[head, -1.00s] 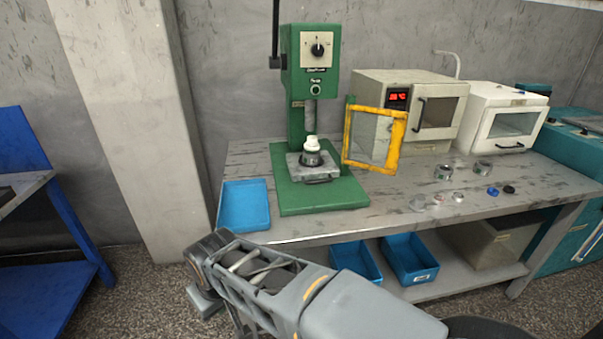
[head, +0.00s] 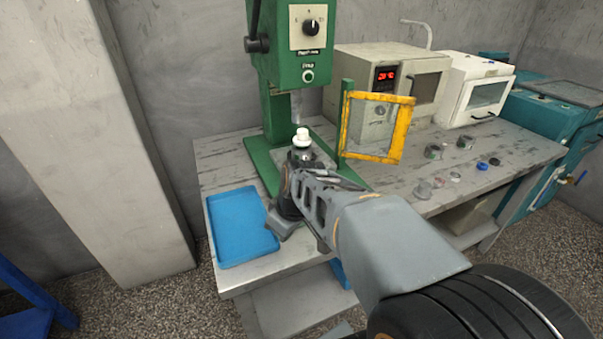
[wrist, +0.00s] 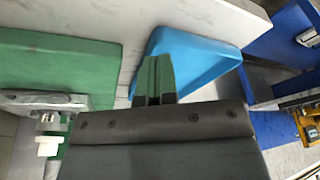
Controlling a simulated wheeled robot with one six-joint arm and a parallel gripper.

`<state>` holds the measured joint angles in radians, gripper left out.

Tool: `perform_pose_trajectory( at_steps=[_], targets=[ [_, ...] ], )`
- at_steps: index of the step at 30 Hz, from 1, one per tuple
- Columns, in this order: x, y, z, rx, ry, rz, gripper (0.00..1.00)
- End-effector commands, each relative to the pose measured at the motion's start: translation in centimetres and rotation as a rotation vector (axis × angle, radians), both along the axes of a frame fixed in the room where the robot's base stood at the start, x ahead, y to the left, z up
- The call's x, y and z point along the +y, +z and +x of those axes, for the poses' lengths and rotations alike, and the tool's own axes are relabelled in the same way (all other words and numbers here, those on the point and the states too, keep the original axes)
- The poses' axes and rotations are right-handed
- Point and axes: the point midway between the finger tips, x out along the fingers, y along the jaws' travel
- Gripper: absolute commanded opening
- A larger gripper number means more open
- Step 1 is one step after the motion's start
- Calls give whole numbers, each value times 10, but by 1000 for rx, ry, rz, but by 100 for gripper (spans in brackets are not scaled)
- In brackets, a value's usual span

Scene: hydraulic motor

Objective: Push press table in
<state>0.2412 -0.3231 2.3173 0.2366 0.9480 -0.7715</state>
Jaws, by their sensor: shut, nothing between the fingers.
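The green press (head: 292,55) stands on the workbench with its green base plate (head: 258,160). Its grey press table (head: 324,160) is largely hidden behind my arm in the head view; its edge and handle show at the left in the wrist view (wrist: 35,101). A part with a white top (head: 301,137) stands on the table, and it also shows in the wrist view (wrist: 48,145). My gripper (wrist: 156,70) is shut and empty, beside the press table and close to the blue tray (wrist: 195,38). The head view does not show its fingertips clearly.
The blue tray (head: 240,225) lies left of the press on the workbench (head: 225,160). A yellow-framed guard (head: 402,130) stands open at the press's right. Two ovens (head: 430,80) (head: 478,85) and several small parts (head: 434,152) are further right.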

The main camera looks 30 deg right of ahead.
Motion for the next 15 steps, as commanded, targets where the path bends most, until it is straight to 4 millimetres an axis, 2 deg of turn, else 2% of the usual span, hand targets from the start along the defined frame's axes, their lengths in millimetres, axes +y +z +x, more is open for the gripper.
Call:
perform_pose_trajectory(
  at_steps=[1,6,15],
  targets=[
    [-13,11,11,-19,67,10,0],
    [-57,32,42,-150,351,8,0],
    [-131,55,73,-394,695,-97,0]
  ],
)
